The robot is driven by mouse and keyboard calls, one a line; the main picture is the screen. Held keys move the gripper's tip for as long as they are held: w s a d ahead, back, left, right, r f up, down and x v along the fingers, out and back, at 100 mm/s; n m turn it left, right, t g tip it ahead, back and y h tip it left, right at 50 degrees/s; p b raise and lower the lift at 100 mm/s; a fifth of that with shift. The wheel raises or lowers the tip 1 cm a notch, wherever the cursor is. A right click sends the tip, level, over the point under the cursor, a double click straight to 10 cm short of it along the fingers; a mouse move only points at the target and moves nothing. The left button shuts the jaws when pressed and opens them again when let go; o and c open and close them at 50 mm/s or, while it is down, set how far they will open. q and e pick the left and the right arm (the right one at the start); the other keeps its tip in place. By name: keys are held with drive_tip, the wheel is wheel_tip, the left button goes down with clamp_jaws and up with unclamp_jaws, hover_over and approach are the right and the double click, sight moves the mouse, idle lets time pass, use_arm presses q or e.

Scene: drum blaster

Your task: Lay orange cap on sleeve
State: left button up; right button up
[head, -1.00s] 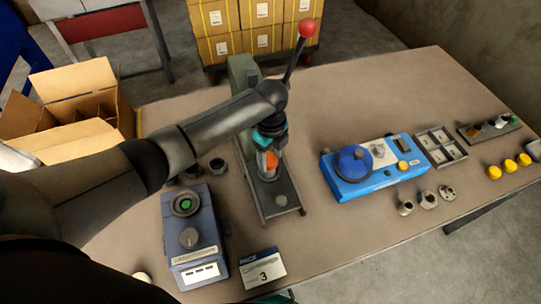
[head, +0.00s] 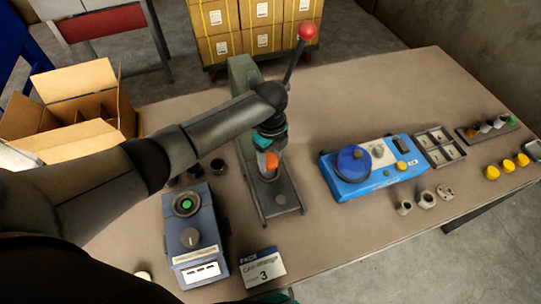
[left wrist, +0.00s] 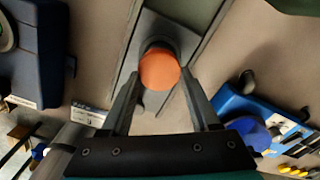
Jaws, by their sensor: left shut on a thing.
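The orange cap (head: 267,161) is between the fingers of my left gripper (head: 266,155), over the base of the press. In the left wrist view the orange cap (left wrist: 159,71) sits between the fingertips of the left gripper (left wrist: 160,78), its round face toward the camera. The left gripper is shut on it. A dark round part (left wrist: 155,45), which looks like the sleeve, shows just behind the cap in the wrist view. The cap hides most of it, and I cannot tell whether they touch. My right gripper does not show.
The grey-green press (head: 241,75) has a red-knobbed lever (head: 307,32) beside my arm. A blue-grey box with a green button (head: 195,235) stands left and a blue device (head: 375,165) right. Several yellow caps (head: 491,172) lie far right.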

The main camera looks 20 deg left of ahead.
use_arm(q)
drive_tip(key=shift+f, duration=0.35)
idle(0.6)
drive_tip(key=o, duration=1.4)
drive_tip(key=shift+r+p, duration=3)
drive_tip(key=shift+p, duration=0.1)
